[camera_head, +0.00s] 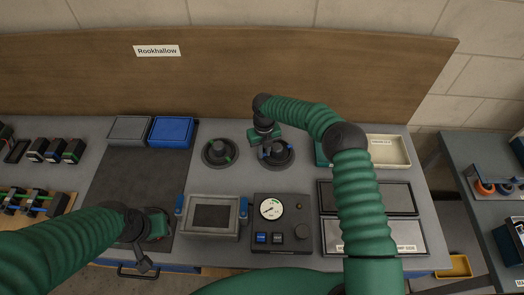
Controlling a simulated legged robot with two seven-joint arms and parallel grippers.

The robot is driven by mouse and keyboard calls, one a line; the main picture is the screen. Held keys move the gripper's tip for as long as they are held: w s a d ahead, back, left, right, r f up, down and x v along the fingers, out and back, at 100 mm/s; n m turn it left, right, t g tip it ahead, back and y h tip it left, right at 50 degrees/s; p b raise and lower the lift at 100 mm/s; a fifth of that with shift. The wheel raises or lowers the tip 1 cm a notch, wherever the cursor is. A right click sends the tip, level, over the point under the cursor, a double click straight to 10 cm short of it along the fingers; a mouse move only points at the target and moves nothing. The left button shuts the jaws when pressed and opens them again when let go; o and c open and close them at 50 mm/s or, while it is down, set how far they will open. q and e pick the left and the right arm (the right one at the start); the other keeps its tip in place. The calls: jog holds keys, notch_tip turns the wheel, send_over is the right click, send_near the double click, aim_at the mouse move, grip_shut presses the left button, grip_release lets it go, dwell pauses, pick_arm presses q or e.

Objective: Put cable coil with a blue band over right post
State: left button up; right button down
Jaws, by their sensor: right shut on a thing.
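Two dark round posts on wide bases stand at the middle back of the bench. The left post (220,151) has a dark ring with small green marks around it. The right post (278,152) is partly hidden by my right gripper (271,146), which reaches down over it from behind. The gripper is shut on the dark cable coil with a blue band (267,153); the blue shows at the post's left side. I cannot tell how far down the coil sits around the post. My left gripper (144,264) hangs low at the front left, away from the posts; its jaws are unclear.
A grey device with blue handles (210,216) and a gauge box (281,222) stand in front of the posts. Blue (172,132) and grey (129,129) bins are at back left, a cream bin (388,150) at back right. The dark mat (135,180) is largely clear.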

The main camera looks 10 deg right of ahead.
jog(key=shift+d+f, duration=0.1)
jog(key=shift+d, duration=0.15)
jog(key=shift+a, duration=0.3)
pick_arm(q)
jog(key=shift+a+f, duration=0.15)
jog(key=shift+f, duration=0.05)
pick_arm(e)
jog(key=shift+a, duration=0.45)
jog(key=shift+d, duration=0.1)
jog(key=shift+d, duration=0.5)
pick_arm(q)
jog(key=shift+w+d, duration=0.1)
jog(key=shift+d, duration=0.25)
jog(key=shift+a, duration=0.2)
pick_arm(e)
jog(key=shift+a, duration=0.2)
pick_arm(q)
jog(key=shift+d+f+b, duration=0.15)
jog(key=shift+f+b, duration=0.25)
jog(key=shift+b, duration=0.2)
pick_arm(e)
jog(key=shift+d+f, duration=0.15)
jog(key=shift+f, duration=0.3)
